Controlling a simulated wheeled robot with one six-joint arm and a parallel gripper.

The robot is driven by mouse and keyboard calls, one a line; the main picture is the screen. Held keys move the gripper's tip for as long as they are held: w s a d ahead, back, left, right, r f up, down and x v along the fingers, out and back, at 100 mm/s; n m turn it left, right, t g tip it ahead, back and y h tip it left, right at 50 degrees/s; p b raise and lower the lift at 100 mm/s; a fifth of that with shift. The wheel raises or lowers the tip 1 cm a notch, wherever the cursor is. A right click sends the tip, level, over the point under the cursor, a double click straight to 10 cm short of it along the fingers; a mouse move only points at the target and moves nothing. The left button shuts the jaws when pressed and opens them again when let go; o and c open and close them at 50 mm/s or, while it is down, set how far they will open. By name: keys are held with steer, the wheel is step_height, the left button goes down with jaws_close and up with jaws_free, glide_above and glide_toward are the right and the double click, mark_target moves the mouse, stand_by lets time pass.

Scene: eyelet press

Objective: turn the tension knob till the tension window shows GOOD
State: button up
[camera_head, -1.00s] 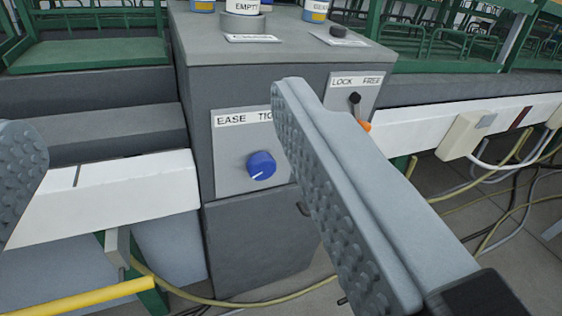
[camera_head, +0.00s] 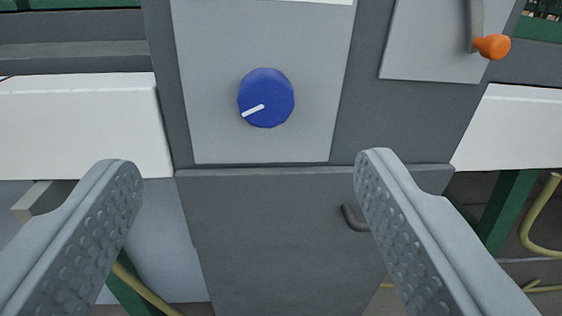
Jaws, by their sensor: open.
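The blue tension knob (camera_head: 267,97) sits on a light grey plate (camera_head: 215,140) on the front of the grey cabinet. Its white pointer line aims to the lower left. My gripper (camera_head: 246,165) is open and empty, with one finger at the lower left and one at the lower right. The knob lies above and between the fingertips in the picture, and neither finger touches it. Only the bottom edge of a white label shows above the knob, and its words are out of view. The tension window is not in view.
A lever with an orange end (camera_head: 492,46) is on a second plate at the upper right. A dark handle (camera_head: 354,217) is on the lower cabinet door, beside the right finger. White rails (camera_head: 80,125) run at both sides. Yellow cable hangs at the right.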

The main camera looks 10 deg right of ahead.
mark_target(269, 107)
step_height(269, 107, down, 4)
steer(key=d, duration=0.2)
steer(key=w, duration=1.7)
steer(key=shift+a, duration=0.25)
steer(key=shift+s, duration=0.1)
steer(key=shift+c, duration=0.4)
steer(key=c, duration=0.9)
steer(key=n, duration=0.3)
steer(key=shift+n, duration=0.4)
steer(key=shift+d+n, duration=0.1)
steer(key=shift+n, duration=1.7)
